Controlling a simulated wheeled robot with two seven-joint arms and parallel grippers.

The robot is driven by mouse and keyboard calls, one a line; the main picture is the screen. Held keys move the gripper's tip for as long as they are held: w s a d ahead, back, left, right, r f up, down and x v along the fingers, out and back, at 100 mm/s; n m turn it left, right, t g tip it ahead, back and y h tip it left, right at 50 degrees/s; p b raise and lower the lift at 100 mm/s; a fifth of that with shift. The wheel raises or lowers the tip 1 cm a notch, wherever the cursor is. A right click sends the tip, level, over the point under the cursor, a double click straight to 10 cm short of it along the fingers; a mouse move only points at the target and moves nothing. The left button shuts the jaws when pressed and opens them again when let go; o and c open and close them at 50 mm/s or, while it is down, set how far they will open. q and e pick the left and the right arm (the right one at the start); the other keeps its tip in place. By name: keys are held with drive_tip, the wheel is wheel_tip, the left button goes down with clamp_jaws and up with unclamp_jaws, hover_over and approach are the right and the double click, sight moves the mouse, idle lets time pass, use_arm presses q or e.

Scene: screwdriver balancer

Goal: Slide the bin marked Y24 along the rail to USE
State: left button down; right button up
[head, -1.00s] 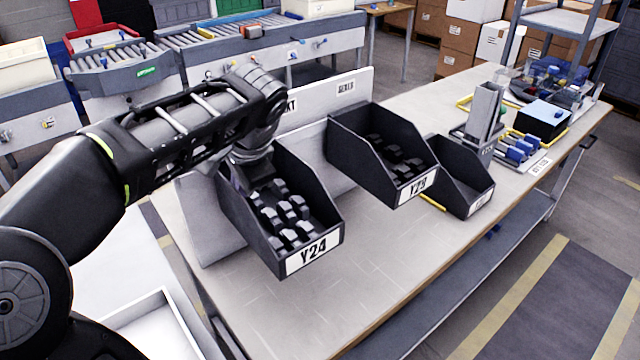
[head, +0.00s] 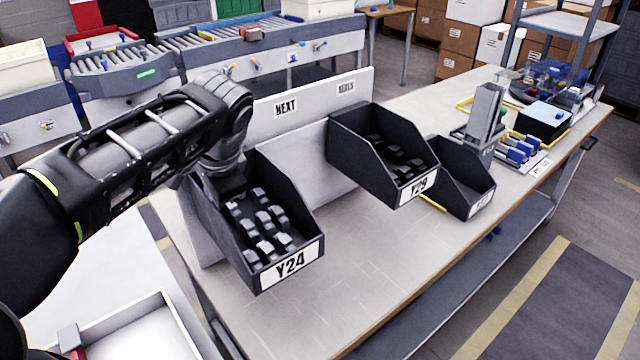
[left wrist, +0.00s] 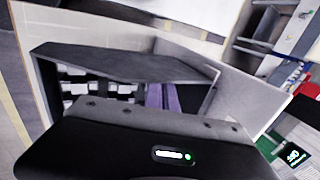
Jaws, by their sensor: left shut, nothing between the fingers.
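The black bin marked Y24 (head: 292,263) is at the left end of the white rail board (head: 310,120), with several grey parts (head: 262,222) inside. My left gripper (head: 228,190) points down into the rear of this bin, shut with nothing between the fingers; its tips are hidden. I cannot tell whether it touches the bin wall. In the left wrist view the bin (left wrist: 125,65) lies just beyond the dark gripper body. A NEXT label (head: 286,107) is on the board; a second label (head: 346,87) further right is too small to read. My right gripper is not in view.
A black bin marked Y29 (head: 418,188) hangs to the right, with a gap between it and Y24. Another black bin (head: 480,204) sits beyond it. A grey upright fixture (head: 485,115) and blue parts stand further right. The table front (head: 350,270) is clear.

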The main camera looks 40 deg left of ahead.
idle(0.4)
use_arm(q)
drive_tip(key=shift+w+d, duration=0.15)
drive_tip(key=shift+w, duration=0.4)
drive_tip(key=p+v, duration=0.5)
drive_tip(key=v, duration=0.2)
drive_tip(key=shift+w, duration=0.45)
drive_tip(key=shift+d, duration=0.1)
